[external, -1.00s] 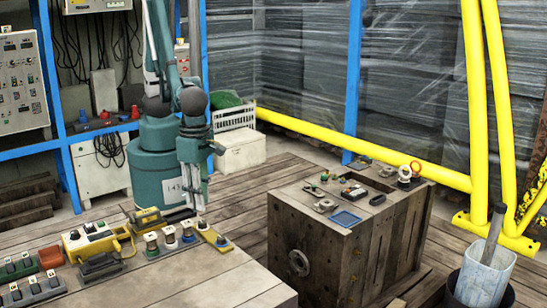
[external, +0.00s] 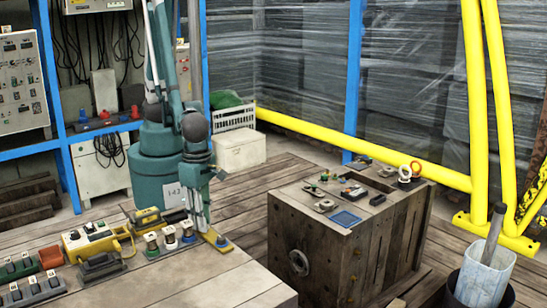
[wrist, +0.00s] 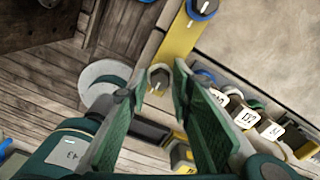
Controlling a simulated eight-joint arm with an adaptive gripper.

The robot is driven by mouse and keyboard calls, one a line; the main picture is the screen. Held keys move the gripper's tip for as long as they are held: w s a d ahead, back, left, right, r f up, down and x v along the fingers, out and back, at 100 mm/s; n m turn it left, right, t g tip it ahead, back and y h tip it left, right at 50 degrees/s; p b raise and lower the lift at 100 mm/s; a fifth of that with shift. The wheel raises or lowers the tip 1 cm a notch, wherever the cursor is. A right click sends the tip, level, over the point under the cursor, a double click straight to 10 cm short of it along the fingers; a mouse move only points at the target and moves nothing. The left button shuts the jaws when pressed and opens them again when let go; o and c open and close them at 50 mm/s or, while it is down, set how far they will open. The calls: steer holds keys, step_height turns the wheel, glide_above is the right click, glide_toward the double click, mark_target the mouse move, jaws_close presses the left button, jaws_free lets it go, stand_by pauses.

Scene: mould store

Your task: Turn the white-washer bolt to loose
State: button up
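A yellow plate (wrist: 180,42) lies at the table edge and carries two round bolts. One bolt has a blue washer; it is at the top of the wrist view (wrist: 202,6) and at the plate's near end in the external view (external: 222,241). The other bolt (wrist: 160,76) has a dark head with a pale pointer line and a pale washer that looks white. My gripper (external: 203,227) is low over the plate's far end and hides this bolt in the external view. Its fingers are open, one on each side of the bolt in the wrist view; contact cannot be told.
Several round knobs with coloured rings (external: 170,238) and label blocks (wrist: 244,117) stand beside the plate. A yellow-handled box (external: 90,242) is further left on the table (external: 190,284). A wooden crate (external: 345,235) with small parts stands right, across a floor gap.

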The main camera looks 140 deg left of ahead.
steer(key=shift+f, duration=0.1)
steer(key=c, duration=0.6)
